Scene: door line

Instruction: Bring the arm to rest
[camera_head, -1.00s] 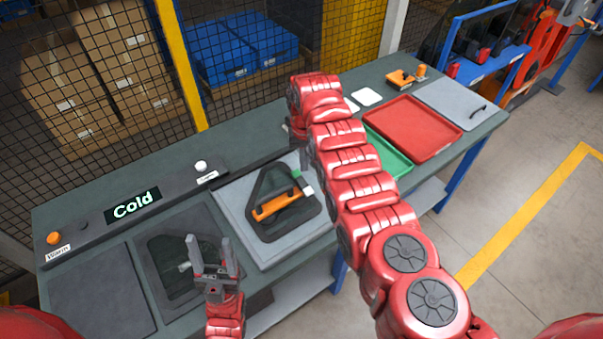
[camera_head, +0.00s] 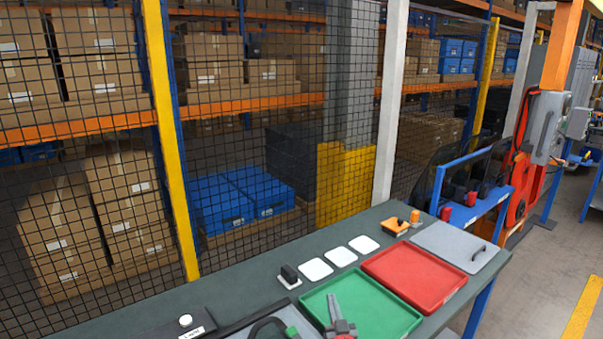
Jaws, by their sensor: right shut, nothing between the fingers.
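My right gripper (camera_head: 333,300) shows at the bottom edge of the head view, in front of the green tray (camera_head: 378,305). Its grey fingers are shut with nothing between them. The rest of its arm is below the picture. My left gripper is out of view.
The grey-green bench (camera_head: 235,283) runs across the bottom. It bears a red tray (camera_head: 415,275), a grey panel with a handle (camera_head: 455,245), white squares (camera_head: 340,257), a small black block (camera_head: 289,276) and an orange tool (camera_head: 395,226). A mesh fence (camera_head: 180,150) stands behind.

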